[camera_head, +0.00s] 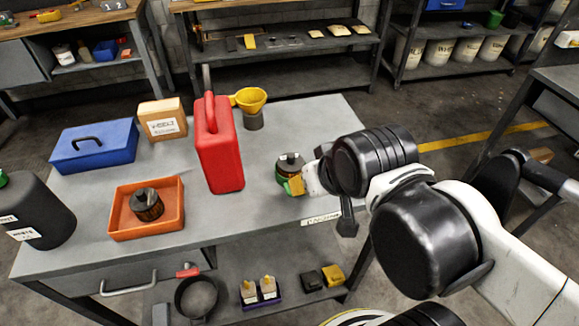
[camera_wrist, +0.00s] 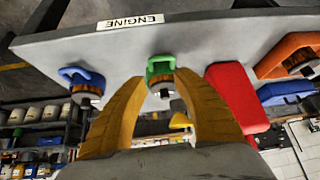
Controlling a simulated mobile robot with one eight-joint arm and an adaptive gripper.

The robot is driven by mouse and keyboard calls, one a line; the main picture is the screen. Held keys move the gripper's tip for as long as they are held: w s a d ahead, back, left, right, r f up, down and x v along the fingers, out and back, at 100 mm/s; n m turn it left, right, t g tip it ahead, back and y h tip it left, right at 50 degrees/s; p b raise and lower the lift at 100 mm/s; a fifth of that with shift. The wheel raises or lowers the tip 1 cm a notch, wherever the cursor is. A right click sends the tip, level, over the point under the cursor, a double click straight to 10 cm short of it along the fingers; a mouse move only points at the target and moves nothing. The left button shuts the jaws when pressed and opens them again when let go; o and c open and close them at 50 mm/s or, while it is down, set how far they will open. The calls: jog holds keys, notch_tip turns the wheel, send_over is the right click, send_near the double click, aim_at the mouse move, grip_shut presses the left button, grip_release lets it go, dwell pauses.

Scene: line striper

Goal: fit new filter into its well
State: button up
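A filter-like cylinder (camera_head: 291,162) with a metal top and a dark knob stands in a green ring-like holder (camera_head: 281,178) near the table's front right. In the wrist view the green part (camera_wrist: 160,66) shows as a loop with brown sides below it. My gripper (camera_wrist: 159,78) has its yellow fingers spread on either side of this piece; I cannot tell whether they touch it. A similar piece with a blue loop (camera_wrist: 80,77) stands beside it in the wrist view, hidden by my arm in the head view. A dark filter (camera_head: 147,204) sits in the orange tray (camera_head: 118,231).
A red can (camera_head: 220,150) stands left of my gripper, with a yellow funnel (camera_head: 250,98) behind it. A blue toolbox (camera_head: 93,145), a carton (camera_head: 162,119) and a black bottle (camera_head: 37,222) are farther left. An ENGINE label (camera_wrist: 130,22) is on the table edge.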

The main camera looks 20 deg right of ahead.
jog(key=shift+o, duration=0.6)
jog(key=shift+r, duration=0.1)
notch_tip(320, 180, up, 8)
jog(key=n+g+p, duration=0.7)
jog(key=n+p, duration=1.5)
jog(key=n, duration=0.2)
send_over(291, 155)
jog(key=shift+w+f+n+p, duration=0.1)
jog(key=shift+f+n+p, duration=0.35)
jog(key=shift+n, duration=0.35)
notch_tip(291, 155, down, 10)
jog(key=b, duration=0.8)
jog(key=shift+f, duration=0.15)
grip_shut()
